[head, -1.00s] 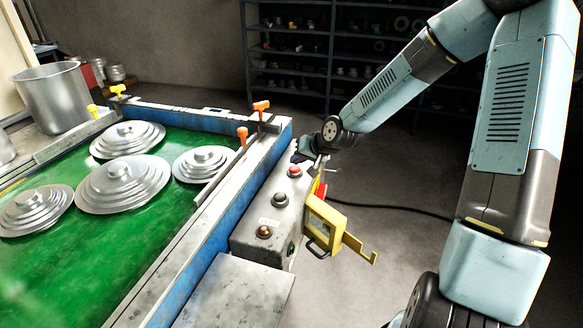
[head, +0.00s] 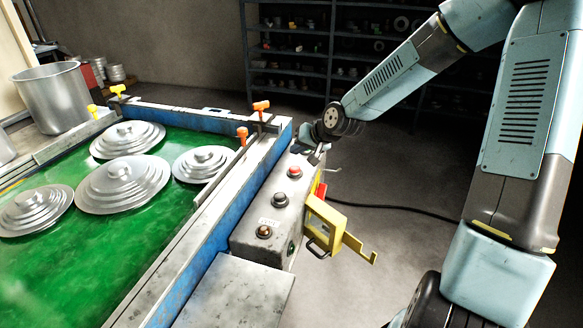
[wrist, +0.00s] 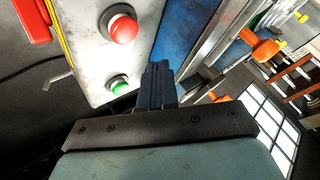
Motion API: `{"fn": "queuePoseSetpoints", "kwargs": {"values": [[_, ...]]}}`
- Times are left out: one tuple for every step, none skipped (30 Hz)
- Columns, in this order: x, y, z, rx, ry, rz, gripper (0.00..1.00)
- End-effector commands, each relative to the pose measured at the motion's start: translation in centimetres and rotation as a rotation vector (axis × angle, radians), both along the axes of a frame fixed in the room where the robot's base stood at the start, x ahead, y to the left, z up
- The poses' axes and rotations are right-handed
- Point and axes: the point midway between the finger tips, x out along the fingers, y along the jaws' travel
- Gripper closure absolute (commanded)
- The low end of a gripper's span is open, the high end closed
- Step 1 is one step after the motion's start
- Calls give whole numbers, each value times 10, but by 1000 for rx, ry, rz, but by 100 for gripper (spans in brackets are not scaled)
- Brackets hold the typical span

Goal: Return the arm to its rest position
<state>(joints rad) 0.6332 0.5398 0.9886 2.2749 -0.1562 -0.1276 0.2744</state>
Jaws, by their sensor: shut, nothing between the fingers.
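My gripper (wrist: 160,75) shows in the wrist view with its dark fingers together and nothing between them. In the head view my gripper (head: 318,155) is small, at the far end of the control box (head: 262,222), just above and beside it. My arm reaches in from the upper right of the head view. In the wrist view a red button (wrist: 123,29) and a green button (wrist: 119,86) on the box's face lie left of the fingers. I cannot tell the exact gap between fingertips and box.
A green conveyor (head: 70,255) with several stacked metal lids stands at left, edged by a blue and grey rail (head: 215,225). A yellow bracket (head: 325,222) sticks out from the control box. Dark shelves (head: 290,50) stand behind. The floor right of the box is open, with a cable.

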Motion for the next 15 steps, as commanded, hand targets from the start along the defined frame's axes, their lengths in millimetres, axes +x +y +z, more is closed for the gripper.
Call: {"fn": "queuePoseSetpoints", "kwargs": {"values": [[0,0,0,0,0,0,100],[0,0,0,0,0,0,100],[0,0,0,-2,1,0,100],[-1,-1,0,-7,0,1,100],[-2,-1,0,-13,1,2,100],[-3,-2,0,-26,3,5,100],[-5,-4,1,-40,4,9,100],[-7,-5,1,-55,6,11,100],[-10,-9,2,-83,9,13,100],[-13,-12,2,-104,11,17,100],[-16,-16,4,-130,14,19,100],[-20,-20,6,-163,17,22,100],[-24,-25,7,-190,21,24,100],[-27,-29,10,-215,23,26,100],[-32,-35,13,-248,29,27,100]]}}
